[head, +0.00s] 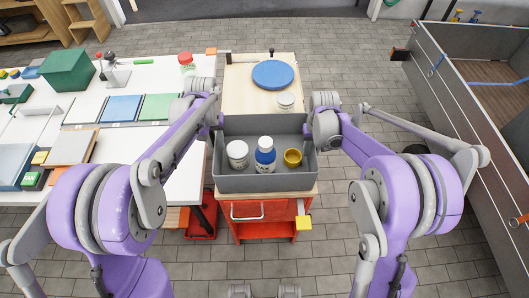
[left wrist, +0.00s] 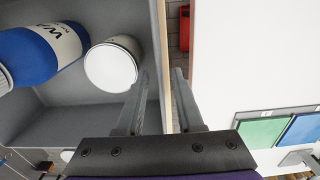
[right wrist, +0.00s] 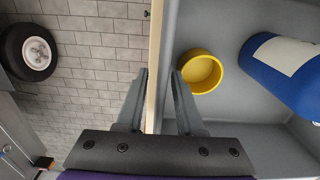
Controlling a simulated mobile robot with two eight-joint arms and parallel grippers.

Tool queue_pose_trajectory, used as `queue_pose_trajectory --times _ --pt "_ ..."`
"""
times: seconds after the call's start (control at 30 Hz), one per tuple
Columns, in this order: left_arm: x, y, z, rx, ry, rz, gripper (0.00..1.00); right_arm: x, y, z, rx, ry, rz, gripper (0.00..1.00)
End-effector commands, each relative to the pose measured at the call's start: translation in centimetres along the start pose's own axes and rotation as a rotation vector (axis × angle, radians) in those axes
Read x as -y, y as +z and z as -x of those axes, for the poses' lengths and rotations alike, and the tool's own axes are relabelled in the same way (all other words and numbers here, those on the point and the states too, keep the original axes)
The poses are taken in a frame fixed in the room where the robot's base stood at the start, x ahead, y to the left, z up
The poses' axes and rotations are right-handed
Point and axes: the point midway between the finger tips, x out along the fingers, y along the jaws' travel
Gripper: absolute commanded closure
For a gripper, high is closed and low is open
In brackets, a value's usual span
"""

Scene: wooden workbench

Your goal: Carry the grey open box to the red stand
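The grey open box (head: 265,183) stands upright on the front of a red stand (head: 262,212) with a wooden top. Inside it are a white jar (head: 237,153), a blue bottle (head: 265,155) and a yellow cup (head: 292,157). My left gripper (head: 221,122) is at the box's left wall, with its fingers (left wrist: 161,75) on either side of the rim. My right gripper (head: 307,130) is at the right wall, with its fingers (right wrist: 158,75) likewise astride the rim. Both look open, with a gap showing beside the wall. The fingertips are small in the head view.
A blue disc (head: 273,75) and a small jar (head: 285,102) sit on the wooden top behind the box. A white table (head: 180,170) with several items adjoins on the left. A grey-walled cart (head: 460,90) stands at the right, with open tiled floor between.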

Motion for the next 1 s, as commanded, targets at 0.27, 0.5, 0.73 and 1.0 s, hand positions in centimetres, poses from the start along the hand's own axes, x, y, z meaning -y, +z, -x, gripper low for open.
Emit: queue_pose_trajectory --times 0.27,0.5,0.73,1.0 --pt "0.0 0.0 4.4 0.0 0.0 0.0 0.64 0.0 0.0 0.0 0.0 0.0 0.0 0.64" --pt "0.0 0.0 5.2 0.0 0.0 0.0 0.64 0.0 0.0 1.5 0.0 0.0 0.0 0.64" --pt "0.0 0.0 5.2 0.0 0.0 0.0 0.64 0.0 0.1 6.3 0.0 0.0 0.0 0.64" --pt "0.0 0.0 5.2 0.0 0.0 0.0 0.64 0.0 0.0 10.9 0.0 0.0 0.0 0.64"
